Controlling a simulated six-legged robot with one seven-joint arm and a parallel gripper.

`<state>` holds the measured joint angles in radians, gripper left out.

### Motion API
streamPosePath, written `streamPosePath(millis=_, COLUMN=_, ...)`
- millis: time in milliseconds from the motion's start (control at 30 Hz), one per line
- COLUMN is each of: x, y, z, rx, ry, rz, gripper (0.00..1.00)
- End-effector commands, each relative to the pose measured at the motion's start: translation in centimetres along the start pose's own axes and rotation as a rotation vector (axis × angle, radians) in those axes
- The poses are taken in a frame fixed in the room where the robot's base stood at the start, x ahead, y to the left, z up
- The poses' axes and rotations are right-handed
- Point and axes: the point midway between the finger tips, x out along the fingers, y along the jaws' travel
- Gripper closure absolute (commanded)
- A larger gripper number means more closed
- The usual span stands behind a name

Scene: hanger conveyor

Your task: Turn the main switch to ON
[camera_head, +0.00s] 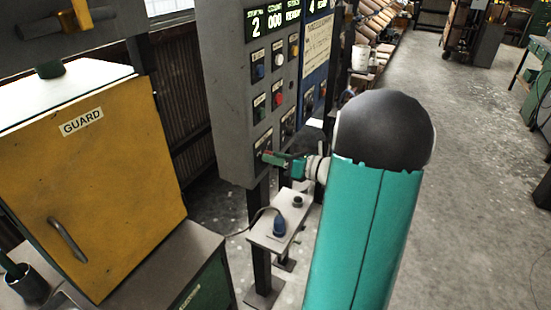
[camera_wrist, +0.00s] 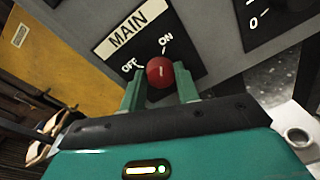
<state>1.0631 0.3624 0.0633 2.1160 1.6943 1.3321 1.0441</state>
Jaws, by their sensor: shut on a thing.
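The main switch is a round red knob (camera_wrist: 160,72) under a white MAIN label (camera_wrist: 127,33) in the wrist view. OFF is printed to its left and ON above it, slightly right. A short white mark on the knob runs roughly up and down in the picture, closer to the ON direction than to OFF. My gripper (camera_wrist: 159,84) has one green finger on each side of the knob and is shut on it. In the head view my gripper (camera_head: 270,158) reaches the lower part of the grey control panel (camera_head: 225,90); the knob is hidden there.
Several buttons and displays sit higher on the panel. Another dial (camera_wrist: 280,10) is at the wrist view's upper right. A yellow guard box (camera_head: 90,190) stands left, and a small metal stand (camera_head: 265,238) with a blue plug is below. Open floor lies to the right.

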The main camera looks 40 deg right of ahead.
Motion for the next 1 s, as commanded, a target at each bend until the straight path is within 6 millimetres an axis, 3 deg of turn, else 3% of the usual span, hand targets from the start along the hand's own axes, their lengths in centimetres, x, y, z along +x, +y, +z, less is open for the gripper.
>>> streamPosePath(millis=400, x=0.06, y=-0.1, z=-0.01, rx=0.196, ry=0.01, rz=0.015, gripper=0.91)
streamPosePath(millis=933, x=0.06, y=-0.08, z=-0.02, rx=0.219, ry=0.012, rz=0.017, gripper=0.91)
streamPosePath(millis=967, x=0.06, y=-0.08, z=-0.02, rx=0.219, ry=0.012, rz=0.017, gripper=0.63)
streamPosePath(millis=1000, x=0.06, y=-0.08, z=-0.02, rx=0.219, ry=0.012, rz=0.017, gripper=0.55)
